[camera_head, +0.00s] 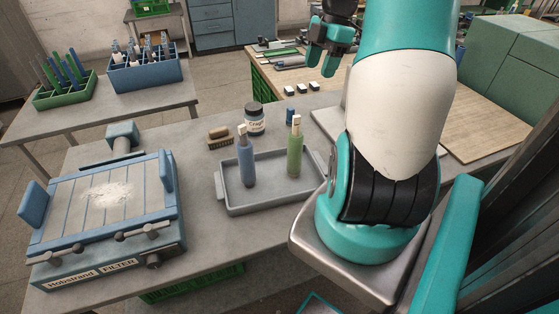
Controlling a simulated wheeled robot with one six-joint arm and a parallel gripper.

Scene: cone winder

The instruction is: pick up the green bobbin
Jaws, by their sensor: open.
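A green bobbin (294,154) with a pale top stands upright in the right part of a shallow grey tray (236,206) on the bench. A blue bobbin (246,162) of similar shape stands to its left in the same tray. My gripper (322,61) is high up at the top of the picture, above and behind the tray, apart from both bobbins. Its fingers are apart and I see nothing between them.
A blue filter machine (104,203) stands left of the tray. A brush (219,137), a labelled jar (255,118) and a small blue item (291,115) stand behind it. A blue crate (148,75) and green bin (63,92) sit on the far left table.

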